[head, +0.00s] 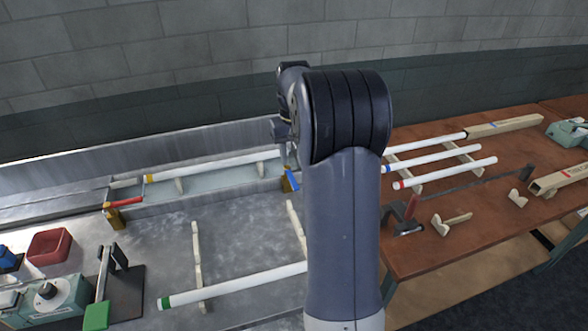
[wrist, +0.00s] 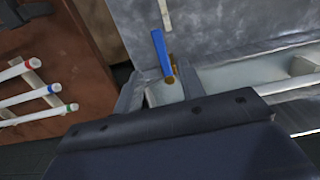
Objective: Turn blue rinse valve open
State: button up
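The blue rinse valve has a flat blue handle (wrist: 161,52) on a small brass body (wrist: 170,79) at the trough's edge. In the head view, part of the blue handle (head: 292,180) shows just left of my arm, which hides the rest. In the wrist view, my gripper (wrist: 160,88) has two grey fingers apart, one on each side of the brass end of the handle. The handle extends away from the gripper, slightly tilted. I cannot tell whether either finger touches it.
A red-handled valve (head: 122,204) sits at the trough's left end. White tubes lie on supports: one over the trough (head: 215,164), one on the grey bench (head: 235,286), several on the brown table (head: 445,168). A red bin (head: 50,245) stands at left.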

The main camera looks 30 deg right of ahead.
aim_at(294, 182)
jog(key=shift+r, duration=1.45)
jog(key=shift+f, duration=0.15)
notch_tip(294, 182, down, 10)
jog(key=shift+f+p, duration=0.15)
jog(key=shift+p, duration=0.35)
jog(key=shift+f, duration=0.2)
jog(key=shift+a, duration=0.1)
